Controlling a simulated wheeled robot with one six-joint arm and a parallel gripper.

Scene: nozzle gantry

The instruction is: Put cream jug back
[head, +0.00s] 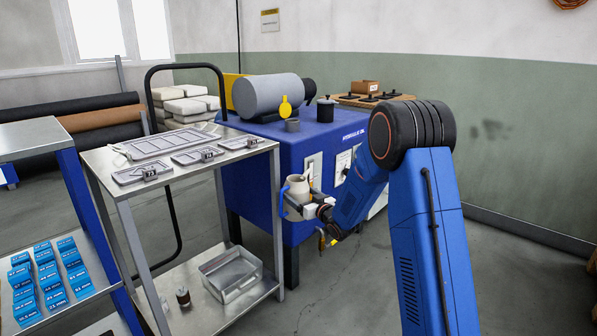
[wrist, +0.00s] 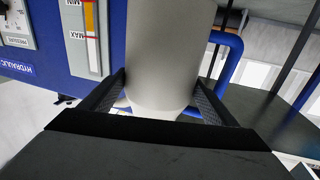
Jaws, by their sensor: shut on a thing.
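The cream jug (head: 297,187), pale with a blue handle on its left side, is held off the ground in front of the blue hydraulic tank. My gripper (head: 301,207) is shut on the jug, and the jug looks roughly upright in the head view. In the wrist view, the jug's smooth pale body (wrist: 168,50) sits between the two dark fingers of my gripper (wrist: 162,93). The blue handle shows to the right there. The fingers hide part of the jug's lower side.
A metal trolley (head: 203,178) stands left of the jug, with grey framed plates on top and a clear bin (head: 231,274) below. The blue hydraulic tank (head: 250,186) is close behind the jug. Another bench with blue labelled boxes (head: 48,272) is at far left.

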